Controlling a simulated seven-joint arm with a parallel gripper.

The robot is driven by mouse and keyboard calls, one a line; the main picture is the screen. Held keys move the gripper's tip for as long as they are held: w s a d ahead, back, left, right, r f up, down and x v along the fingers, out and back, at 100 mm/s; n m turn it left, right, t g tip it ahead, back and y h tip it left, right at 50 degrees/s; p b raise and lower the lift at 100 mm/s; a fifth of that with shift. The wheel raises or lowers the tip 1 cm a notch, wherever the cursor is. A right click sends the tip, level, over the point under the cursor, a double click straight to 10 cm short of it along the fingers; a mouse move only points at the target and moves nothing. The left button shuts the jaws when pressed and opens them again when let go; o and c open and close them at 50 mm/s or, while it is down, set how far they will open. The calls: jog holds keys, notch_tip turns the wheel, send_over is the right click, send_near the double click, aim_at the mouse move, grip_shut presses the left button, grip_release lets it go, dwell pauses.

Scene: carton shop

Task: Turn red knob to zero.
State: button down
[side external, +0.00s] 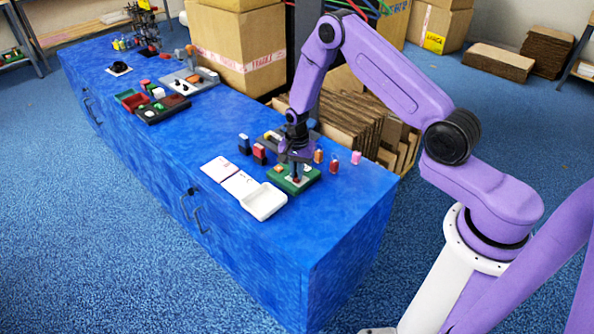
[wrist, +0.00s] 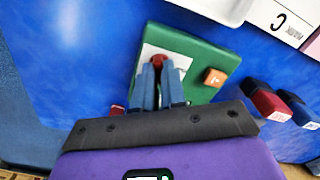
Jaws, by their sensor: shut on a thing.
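The red knob (wrist: 158,60) stands on a pale plate (wrist: 176,62) on the green box (wrist: 205,52). In the wrist view my gripper (wrist: 158,74) has its two fingers close together at the knob, shut on it. The fingers cover part of the knob, so its pointer and any scale marks cannot be read. In the side view my gripper (side external: 296,173) points down onto the green box (side external: 281,181), near the table's right end. A small orange piece (wrist: 214,77) sits on the box beside the plate.
A white tray (side external: 264,203) and white cards (side external: 220,168) lie left of the green box. Dark and red stamps (side external: 259,154) stand behind-left; small orange, red and pink pieces (side external: 356,157) stand to the right. The blue table (side external: 335,215) is clear in front.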

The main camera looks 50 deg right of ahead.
jog(key=c, duration=1.2)
grip_release()
notch_tip(320, 180, up, 18)
jog(key=shift+f, duration=0.25)
